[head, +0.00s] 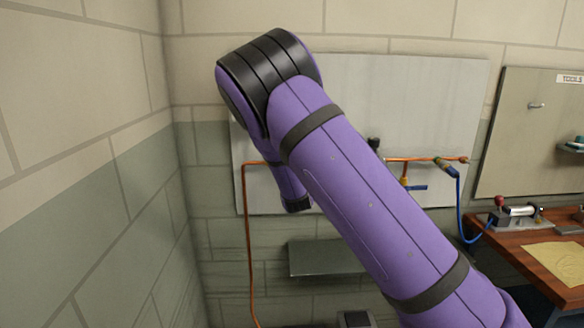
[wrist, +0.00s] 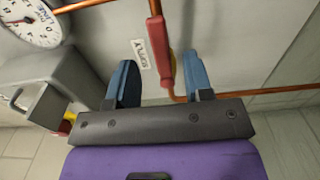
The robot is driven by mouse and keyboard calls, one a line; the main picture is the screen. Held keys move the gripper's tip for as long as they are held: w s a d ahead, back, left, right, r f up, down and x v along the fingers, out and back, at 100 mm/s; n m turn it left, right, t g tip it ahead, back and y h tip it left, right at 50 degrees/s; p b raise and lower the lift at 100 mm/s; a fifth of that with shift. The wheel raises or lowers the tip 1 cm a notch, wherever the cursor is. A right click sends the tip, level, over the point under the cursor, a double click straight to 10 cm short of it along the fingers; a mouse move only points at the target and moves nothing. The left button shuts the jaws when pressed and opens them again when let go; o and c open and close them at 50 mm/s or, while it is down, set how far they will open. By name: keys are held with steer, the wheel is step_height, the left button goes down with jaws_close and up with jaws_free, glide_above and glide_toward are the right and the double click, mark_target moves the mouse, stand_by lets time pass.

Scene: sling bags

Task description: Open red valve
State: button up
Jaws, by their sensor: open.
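The red valve (wrist: 164,66) shows in the wrist view as a long red handle on a copper pipe (wrist: 165,22). My gripper (wrist: 159,74) is open, with its two blue fingers apart. In the picture the handle lies between the fingers, nearer the right one; I cannot tell whether its end is within their reach or whether they touch it. In the head view my purple arm reaches up and bends down in front of the wall panel (head: 430,110). The red valve is not visible there.
A dial gauge (wrist: 30,22) and a grey box with a padlock (wrist: 45,103) are left of my gripper. A white label (wrist: 139,54) is beside the handle. In the head view, a shelf (head: 325,257) is below the panel and a wooden workbench (head: 525,255) is at right.

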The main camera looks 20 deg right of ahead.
steer(key=v, duration=0.4)
stand_by(0.4)
steer(key=s+d+r+m+g+y, duration=0.2)
steer(key=s+r+m+g+y, duration=0.25)
steer(key=s, duration=0.55)
steer(key=s+d+r+m+g+y, duration=0.1)
steer(key=s+r+m+g, duration=0.2)
steer(key=s+r+m, duration=0.5)
steer(key=s+r+m+g, duration=0.2)
steer(key=s+r+g, duration=0.1)
steer(key=s, duration=2.6)
steer(key=shift+s+m+g+h, duration=0.2)
steer(key=shift+m+g+h, duration=0.2)
steer(key=shift+g, duration=0.45)
